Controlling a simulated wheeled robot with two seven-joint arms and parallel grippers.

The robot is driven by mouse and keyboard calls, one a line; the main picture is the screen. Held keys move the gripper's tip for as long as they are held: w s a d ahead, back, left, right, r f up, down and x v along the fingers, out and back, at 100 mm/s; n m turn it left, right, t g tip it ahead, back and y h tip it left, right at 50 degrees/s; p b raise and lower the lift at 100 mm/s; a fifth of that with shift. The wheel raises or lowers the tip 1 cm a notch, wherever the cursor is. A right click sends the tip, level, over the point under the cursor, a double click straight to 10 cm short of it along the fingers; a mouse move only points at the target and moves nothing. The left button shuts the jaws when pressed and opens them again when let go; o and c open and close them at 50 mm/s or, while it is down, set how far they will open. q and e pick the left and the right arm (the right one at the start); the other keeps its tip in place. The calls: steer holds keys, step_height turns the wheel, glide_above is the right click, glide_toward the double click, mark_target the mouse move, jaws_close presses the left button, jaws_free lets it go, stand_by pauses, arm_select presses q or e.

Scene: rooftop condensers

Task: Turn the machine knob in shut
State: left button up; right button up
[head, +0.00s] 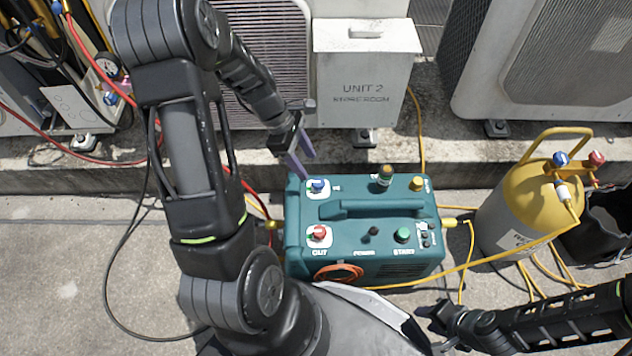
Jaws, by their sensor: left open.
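The teal machine (365,209) sits on the rooftop floor in the middle of the head view. Its blue knob (318,186) is on a white plate at the top left corner, beside a small label that is hard to read. A red knob (319,232), labelled OUT, is nearer to me on the same side. My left gripper (301,155) is open and empty, just behind and above the blue knob, apart from it. My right gripper (432,322) is at the lower right, away from the machine; its jaw opening is unclear.
A yellow and grey gas cylinder (507,210) with valves stands right of the machine, by a black bucket (601,222). Yellow hoses (487,262) cross the floor there. A concrete ledge (440,160) bears condenser units and a grey UNIT 2 box (366,75) behind. Floor at left is mostly clear.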

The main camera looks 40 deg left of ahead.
mark_target(318, 182)
arm_select(q)
steer(key=shift+f, duration=0.1)
steer(key=b+x, duration=0.3)
steer(key=x, duration=0.4)
steer(key=shift+d+f+b, duration=0.2)
steer(key=shift+f+b, duration=0.1)
steer(key=shift+f, duration=0.05)
steer(key=shift+c, duration=0.4)
jaws_close()
